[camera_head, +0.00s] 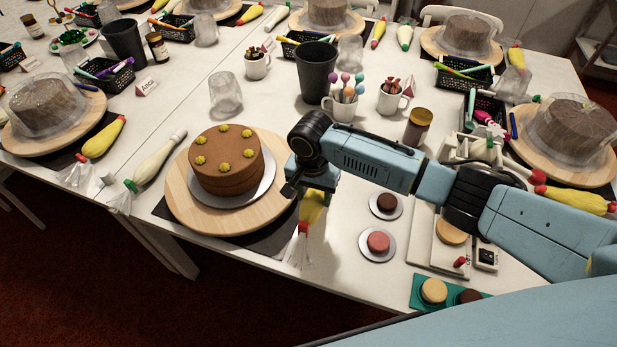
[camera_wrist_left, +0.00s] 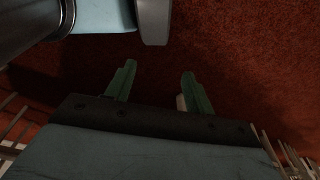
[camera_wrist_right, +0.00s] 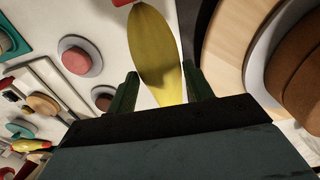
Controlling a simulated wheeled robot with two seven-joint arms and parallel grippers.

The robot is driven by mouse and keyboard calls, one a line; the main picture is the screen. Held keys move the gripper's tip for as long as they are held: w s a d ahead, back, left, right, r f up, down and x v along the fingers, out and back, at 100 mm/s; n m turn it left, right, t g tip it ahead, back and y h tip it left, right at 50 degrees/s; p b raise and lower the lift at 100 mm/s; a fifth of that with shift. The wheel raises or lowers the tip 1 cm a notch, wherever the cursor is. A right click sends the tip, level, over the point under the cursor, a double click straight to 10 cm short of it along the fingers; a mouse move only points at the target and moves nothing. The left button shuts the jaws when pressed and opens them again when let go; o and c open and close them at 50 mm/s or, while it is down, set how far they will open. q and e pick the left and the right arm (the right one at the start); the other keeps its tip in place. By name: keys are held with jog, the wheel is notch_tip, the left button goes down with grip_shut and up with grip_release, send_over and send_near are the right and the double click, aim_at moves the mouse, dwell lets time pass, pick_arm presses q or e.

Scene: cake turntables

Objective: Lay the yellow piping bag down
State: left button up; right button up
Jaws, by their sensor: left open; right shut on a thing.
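The yellow piping bag (camera_head: 311,208) with a red collar hangs below my right gripper (camera_head: 309,186), just right of the chocolate cake's turntable. In the right wrist view the bag (camera_wrist_right: 157,50) runs up from between the fingers of my right gripper (camera_wrist_right: 161,90), which is shut on its narrow end. In the head view the bag's lower end is close to the table's front edge; I cannot tell whether it touches the table. My left gripper (camera_wrist_left: 154,88) is open and empty over the red carpet in the left wrist view, and is not in the head view.
The chocolate cake (camera_head: 226,159) with yellow dots stands on a wooden turntable (camera_head: 182,205). A white piping bag (camera_head: 159,158) lies to its left. Small discs with brown (camera_head: 387,203) and pink (camera_head: 378,242) pieces stand right of the held bag. A mug of cake pops (camera_head: 342,105) stands behind.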

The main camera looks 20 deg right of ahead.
jog(key=f+b, duration=0.2)
jog(key=shift+s+b, duration=0.3)
notch_tip(320, 180, down, 2)
jog(key=b, duration=0.3)
jog(key=shift+f, duration=0.25)
pick_arm(q)
jog(key=s+f, duration=0.5)
jog(key=f, duration=0.1)
jog(key=shift+f+g, duration=0.25)
jog(key=shift+g, duration=0.15)
jog(key=shift+a+f+b, duration=0.1)
jog(key=shift+f+b, duration=0.1)
jog(key=shift+b, duration=0.25)
pick_arm(e)
jog(key=shift+f, duration=1.05)
pick_arm(q)
jog(key=shift+w, duration=0.1)
pick_arm(e)
jog(key=o, duration=0.8)
jog(key=shift+c, duration=0.2)
jog(key=shift+r, duration=0.1)
